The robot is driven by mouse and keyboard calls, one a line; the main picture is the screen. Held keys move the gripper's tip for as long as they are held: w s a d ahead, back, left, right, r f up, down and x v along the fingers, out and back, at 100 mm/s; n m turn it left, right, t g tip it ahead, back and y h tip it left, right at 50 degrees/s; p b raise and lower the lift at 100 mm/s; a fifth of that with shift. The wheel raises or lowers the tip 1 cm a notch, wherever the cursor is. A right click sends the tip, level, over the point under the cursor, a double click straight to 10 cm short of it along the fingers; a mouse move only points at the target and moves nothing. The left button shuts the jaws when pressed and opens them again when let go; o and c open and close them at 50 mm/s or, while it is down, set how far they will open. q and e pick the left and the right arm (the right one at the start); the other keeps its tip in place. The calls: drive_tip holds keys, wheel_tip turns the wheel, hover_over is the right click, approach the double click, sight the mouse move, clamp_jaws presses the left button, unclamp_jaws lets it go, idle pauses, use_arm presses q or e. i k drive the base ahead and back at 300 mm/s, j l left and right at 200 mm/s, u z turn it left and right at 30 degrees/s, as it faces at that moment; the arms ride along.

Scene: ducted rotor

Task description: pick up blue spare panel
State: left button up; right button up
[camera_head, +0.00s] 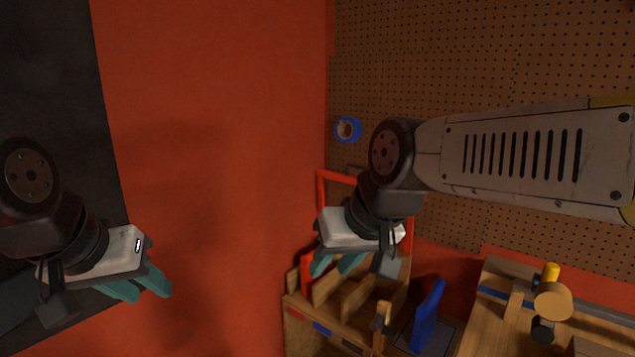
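A blue panel (427,318) stands upright, slightly tilted, on a dark base at the lower right, beside the wooden rack. My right gripper (338,264) has teal fingers with a gap between them. It is open and empty, above the rack and to the upper left of the blue panel, apart from it. My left gripper (139,286) is at the lower left with its teal fingers apart and nothing between them. It is far from the panel. The panel's lower end is partly hard to make out in shadow.
A wooden rack (330,328) with slots and coloured labels holds a red panel (306,272). A wooden bench (490,325) with a yellow-topped part stands at right. A blue tape roll (347,130) hangs on the pegboard (480,60). Red floor is clear between the grippers.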

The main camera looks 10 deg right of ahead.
sight(425, 323)
drive_tip(key=z, duration=0.9)
